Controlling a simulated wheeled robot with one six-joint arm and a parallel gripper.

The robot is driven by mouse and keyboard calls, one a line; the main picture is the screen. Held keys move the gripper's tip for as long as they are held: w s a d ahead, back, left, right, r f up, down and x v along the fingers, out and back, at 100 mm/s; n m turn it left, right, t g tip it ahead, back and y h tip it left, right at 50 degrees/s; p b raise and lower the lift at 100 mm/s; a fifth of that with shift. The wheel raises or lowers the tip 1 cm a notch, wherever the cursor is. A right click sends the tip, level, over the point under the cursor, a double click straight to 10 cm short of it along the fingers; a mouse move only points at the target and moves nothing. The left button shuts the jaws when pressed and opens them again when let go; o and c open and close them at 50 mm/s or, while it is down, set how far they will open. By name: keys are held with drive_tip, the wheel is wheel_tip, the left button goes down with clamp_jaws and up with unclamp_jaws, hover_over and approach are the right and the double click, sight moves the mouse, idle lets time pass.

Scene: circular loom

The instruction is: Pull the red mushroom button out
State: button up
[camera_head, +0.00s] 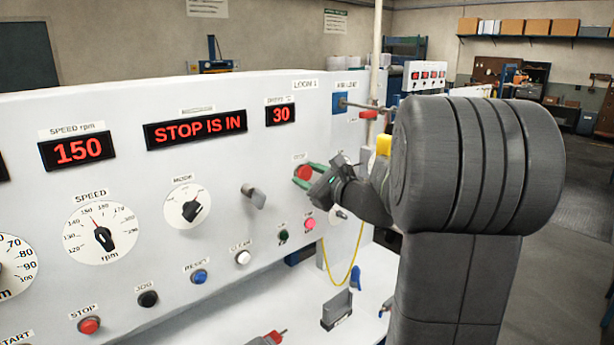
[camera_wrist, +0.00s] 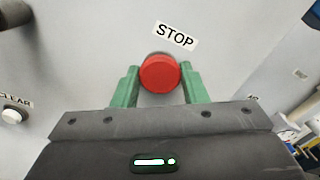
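The red mushroom button (camera_wrist: 160,74) sits on the pale panel below a STOP label (camera_wrist: 175,37) in the wrist view. It also shows in the head view (camera_head: 304,173), at the panel's right part. My gripper (camera_wrist: 160,80) has a green finger on each side of the button head. Both fingers lie flush against its edges, so the gripper looks shut on it. In the head view my gripper (camera_head: 308,174) reaches the button from the right. The button's stem is hidden behind its head. The panel display (camera_head: 195,130) reads "STOP IS IN".
A grey lever (camera_head: 254,196) sticks out left of the button. Green and pink buttons (camera_head: 309,224) lie below it. A rod with a red part (camera_head: 369,114) juts out at upper right. A yellow cable (camera_head: 345,270) hangs below. Another red button (camera_head: 90,325) is at lower left.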

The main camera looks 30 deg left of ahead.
drive_tip(key=c, duration=0.7)
drive_tip(key=shift+d, duration=0.25)
drive_tip(key=o, duration=1.3)
drive_tip(key=shift+s, duration=0.1)
drive_tip(key=b+v, duration=0.1)
drive_tip(key=v, duration=0.7)
